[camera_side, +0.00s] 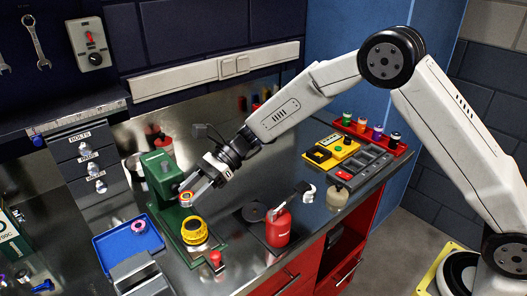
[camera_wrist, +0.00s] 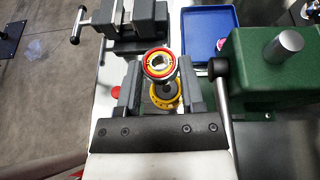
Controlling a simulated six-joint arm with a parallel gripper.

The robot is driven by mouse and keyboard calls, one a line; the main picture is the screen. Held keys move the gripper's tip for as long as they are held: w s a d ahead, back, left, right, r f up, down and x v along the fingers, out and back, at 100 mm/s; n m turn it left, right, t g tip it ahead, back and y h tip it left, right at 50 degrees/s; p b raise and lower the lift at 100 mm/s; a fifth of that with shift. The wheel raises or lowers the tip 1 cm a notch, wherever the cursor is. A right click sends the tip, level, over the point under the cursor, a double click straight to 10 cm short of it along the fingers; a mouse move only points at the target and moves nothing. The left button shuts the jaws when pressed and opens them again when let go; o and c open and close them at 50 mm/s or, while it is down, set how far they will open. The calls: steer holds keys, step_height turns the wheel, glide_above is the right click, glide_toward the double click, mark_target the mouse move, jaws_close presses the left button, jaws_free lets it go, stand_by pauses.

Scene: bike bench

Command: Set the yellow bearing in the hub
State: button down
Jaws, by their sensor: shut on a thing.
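My gripper (camera_side: 191,190) is shut on a small ring, the bearing (camera_side: 187,198), and holds it above the hub. In the wrist view the bearing (camera_wrist: 160,52) shows a silver rim with a red and yellow-orange face, between my fingertips (camera_wrist: 158,76). The yellow hub (camera_side: 194,232) sits on the green press base. In the wrist view the hub (camera_wrist: 166,99) shows below and behind the bearing, partly covered by it. The bearing is apart from the hub in the side view; exact centring over it is hard to tell.
The green press (camera_side: 160,178) stands close beside my gripper, its lever (camera_wrist: 221,100) near the right finger in the wrist view. A blue tray (camera_side: 112,246) holds a pink ring (camera_side: 138,226). A grey vise (camera_side: 138,272) stands in front. A red bottle (camera_side: 278,228) is to the right.

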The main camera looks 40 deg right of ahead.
mark_target(200, 221)
steer(key=shift+f, duration=0.3)
steer(key=shift+f, duration=2.75)
steer(key=shift+f, duration=0.55)
steer(key=shift+c, duration=2.4)
jaws_free()
steer(key=shift+d, duration=0.15)
steer(key=v, duration=1.1)
steer(key=shift+w+r, duration=0.15)
steer(key=shift+w, duration=0.05)
